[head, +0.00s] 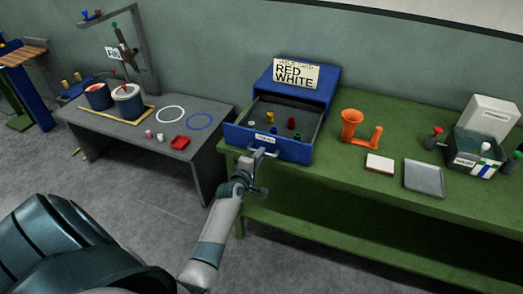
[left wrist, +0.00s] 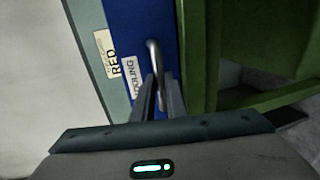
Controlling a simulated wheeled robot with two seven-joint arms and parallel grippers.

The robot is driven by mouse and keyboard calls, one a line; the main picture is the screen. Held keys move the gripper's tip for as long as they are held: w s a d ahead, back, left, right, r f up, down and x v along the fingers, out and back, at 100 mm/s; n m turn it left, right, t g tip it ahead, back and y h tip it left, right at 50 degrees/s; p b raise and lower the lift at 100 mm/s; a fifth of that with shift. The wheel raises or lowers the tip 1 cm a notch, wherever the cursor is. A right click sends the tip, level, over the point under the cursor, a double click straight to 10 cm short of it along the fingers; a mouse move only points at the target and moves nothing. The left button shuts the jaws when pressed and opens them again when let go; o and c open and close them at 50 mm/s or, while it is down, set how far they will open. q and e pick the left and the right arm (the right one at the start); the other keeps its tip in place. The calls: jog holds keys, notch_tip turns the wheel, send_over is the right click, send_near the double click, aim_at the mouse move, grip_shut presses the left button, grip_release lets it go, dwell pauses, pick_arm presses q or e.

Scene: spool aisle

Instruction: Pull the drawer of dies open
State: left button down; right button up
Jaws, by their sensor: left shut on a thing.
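The blue drawer (head: 268,143) stands pulled out from its blue cabinet (head: 330,92) on the green bench. Several small dies, among them a yellow one (head: 270,118) and a red one (head: 291,123), stand inside it. My left gripper (head: 258,156) is shut on the metal handle at the drawer's front. In the left wrist view the fingers (left wrist: 157,98) close around the handle (left wrist: 152,58), beside a white label on the blue front (left wrist: 183,70). My right gripper is not in view.
A card reading RED WHITE (head: 296,74) leans on the cabinet top. The green bench (head: 345,180) also holds an orange funnel piece (head: 351,126), a grey tray (head: 424,178) and a wash bin (head: 472,155). A grey table (head: 190,112) with pots stands left.

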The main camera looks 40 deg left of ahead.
pick_arm(q)
jog(key=shift+s, duration=0.15)
jog(key=c, duration=1.8)
grip_release()
jog(key=shift+o, duration=0.2)
jog(key=shift+s+d, duration=0.1)
jog(key=b+v, duration=0.3)
jog(key=v, duration=1.4)
jog(key=shift+r, duration=0.1)
